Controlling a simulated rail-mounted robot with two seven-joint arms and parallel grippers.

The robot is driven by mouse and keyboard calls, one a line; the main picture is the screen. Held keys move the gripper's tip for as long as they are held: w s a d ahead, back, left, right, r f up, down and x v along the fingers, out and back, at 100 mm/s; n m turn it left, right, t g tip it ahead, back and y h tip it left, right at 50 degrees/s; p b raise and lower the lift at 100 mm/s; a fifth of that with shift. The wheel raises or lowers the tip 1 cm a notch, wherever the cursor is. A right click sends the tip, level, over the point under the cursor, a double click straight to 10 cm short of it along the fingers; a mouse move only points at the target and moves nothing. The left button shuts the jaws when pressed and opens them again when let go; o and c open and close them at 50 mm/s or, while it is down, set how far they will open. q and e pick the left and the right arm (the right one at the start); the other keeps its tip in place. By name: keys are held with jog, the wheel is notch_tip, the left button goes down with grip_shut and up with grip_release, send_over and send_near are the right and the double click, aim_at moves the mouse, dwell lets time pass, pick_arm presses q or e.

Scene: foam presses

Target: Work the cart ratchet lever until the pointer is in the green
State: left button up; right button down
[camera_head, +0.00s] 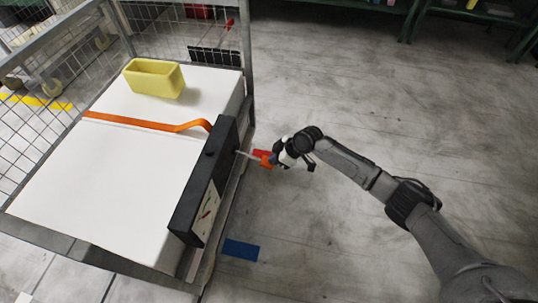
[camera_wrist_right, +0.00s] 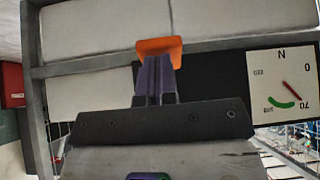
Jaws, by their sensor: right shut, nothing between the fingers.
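The ratchet is a long black housing (camera_head: 206,180) on the cart's right side. A thin lever rod (camera_head: 246,154) sticks out from it to the right, ending in an orange handle (camera_head: 266,160). My right gripper (camera_head: 274,158) is shut at the handle, with nothing between its fingers. In the right wrist view the fingertips (camera_wrist_right: 156,68) are together just below the orange handle (camera_wrist_right: 160,47); whether they touch cannot be told. The white dial (camera_wrist_right: 283,86) has a red pointer (camera_wrist_right: 291,90) and a green arc (camera_wrist_right: 281,103). The pointer's tip lies near the arc's right end. My left gripper is out of view.
An orange strap (camera_head: 140,123) runs across the white load (camera_head: 110,170) to the ratchet. A yellow open box (camera_head: 153,78) stands on the load. Grey cart posts and mesh (camera_head: 177,35) surround it. A blue mark (camera_head: 241,249) lies on the floor.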

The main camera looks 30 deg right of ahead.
jog(key=s+d+f+p+v, duration=0.1)
jog(key=p+v, duration=0.7)
jog(key=v, duration=0.8)
jog(key=shift+s+d, duration=0.2)
jog(key=shift+d, duration=0.05)
jog(key=shift+r, duration=0.1)
dwell(0.8)
